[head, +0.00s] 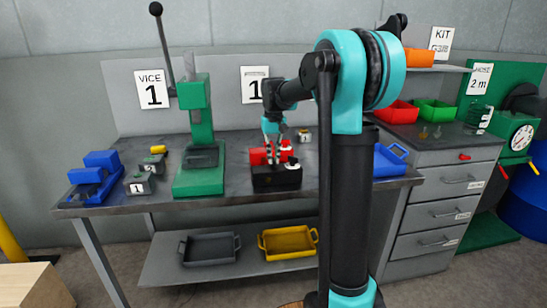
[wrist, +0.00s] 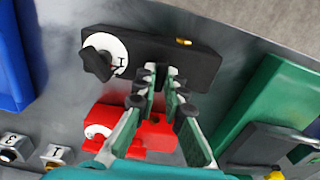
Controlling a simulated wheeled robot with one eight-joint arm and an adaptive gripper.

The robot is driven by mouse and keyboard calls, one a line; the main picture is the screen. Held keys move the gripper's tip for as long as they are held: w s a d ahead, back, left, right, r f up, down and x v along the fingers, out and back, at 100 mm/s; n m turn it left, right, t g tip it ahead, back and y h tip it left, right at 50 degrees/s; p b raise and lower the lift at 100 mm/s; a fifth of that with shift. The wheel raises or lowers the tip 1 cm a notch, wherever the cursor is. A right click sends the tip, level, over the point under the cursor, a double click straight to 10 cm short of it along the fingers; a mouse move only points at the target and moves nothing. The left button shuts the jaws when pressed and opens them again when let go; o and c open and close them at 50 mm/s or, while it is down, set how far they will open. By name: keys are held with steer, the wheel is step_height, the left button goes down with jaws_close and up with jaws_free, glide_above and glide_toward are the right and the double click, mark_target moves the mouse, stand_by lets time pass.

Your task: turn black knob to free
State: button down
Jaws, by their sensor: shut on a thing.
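In the wrist view a black block (wrist: 202,62) carries a white dial (wrist: 118,46) marked with a short black line, and a black knob (wrist: 97,62) sits on it. The knob also shows in the head view (head: 292,163), on the right of the block. My gripper (wrist: 160,80) is on the block's middle, to the side of this knob and apart from it. Its fingers are closed on a small dark piece, mostly hidden between the tips. A red block (wrist: 158,132) with its own white dial (wrist: 98,131) lies behind the black block.
Small grey numbered blocks (head: 140,184) sit at the bench's left. The bench (head: 225,205) is clear in front.

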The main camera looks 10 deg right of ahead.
mark_target(274, 159)
stand_by(0.5)
steer(key=c, duration=1.6)
jaws_free()
step_height(274, 159, up, 12)
steer(key=s+d+f+t, duration=0.2)
steer(key=s+f, duration=1.2)
steer(key=f, duration=0.1)
steer(key=s+d+f+t, duration=0.2)
steer(key=s+f, duration=1.3)
steer(key=shift+s+d, duration=0.2)
steer(key=shift+d, duration=0.05)
